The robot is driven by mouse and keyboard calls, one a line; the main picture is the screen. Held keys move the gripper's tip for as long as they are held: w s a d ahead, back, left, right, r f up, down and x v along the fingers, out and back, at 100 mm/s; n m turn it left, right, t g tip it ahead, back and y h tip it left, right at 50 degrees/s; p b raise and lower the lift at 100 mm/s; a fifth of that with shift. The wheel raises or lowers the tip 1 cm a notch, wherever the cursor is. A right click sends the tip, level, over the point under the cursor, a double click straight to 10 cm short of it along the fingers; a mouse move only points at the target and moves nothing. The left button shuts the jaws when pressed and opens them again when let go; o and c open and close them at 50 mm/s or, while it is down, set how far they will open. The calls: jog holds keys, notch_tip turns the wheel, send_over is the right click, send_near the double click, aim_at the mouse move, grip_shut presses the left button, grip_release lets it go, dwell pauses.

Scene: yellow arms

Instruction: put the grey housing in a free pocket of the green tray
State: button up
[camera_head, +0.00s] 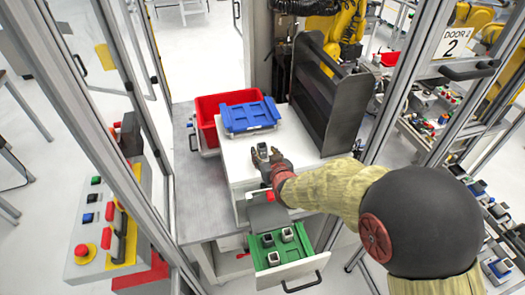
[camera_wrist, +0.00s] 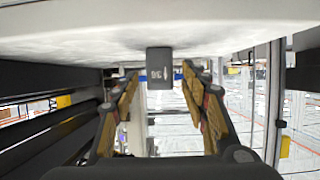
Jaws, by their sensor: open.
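The grey housing (camera_head: 263,152) stands on the white worktop, in front of my gripper (camera_head: 268,163). In the wrist view, which is upside down, the housing (camera_wrist: 160,68) shows as a small dark block between the two fingertips (camera_wrist: 160,77). The fingers are spread, with a gap on each side of it; I see no contact. The green tray (camera_head: 297,255) lies in the pulled-out drawer below, nearer the body. It holds several grey housings (camera_head: 273,258), and its front right pocket looks empty.
A blue tray (camera_head: 250,116) lies behind the housing, by a red bin (camera_head: 208,125). A tall dark rack (camera_head: 335,105) stands right of the worktop. The open drawer's handle (camera_head: 302,283) sticks out in front. Door frames (camera_head: 150,190) flank the area.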

jog(key=v, duration=0.8)
jog(key=shift+s+d+b, duration=0.15)
jog(key=shift+s+b, duration=0.1)
jog(key=shift+b, duration=0.05)
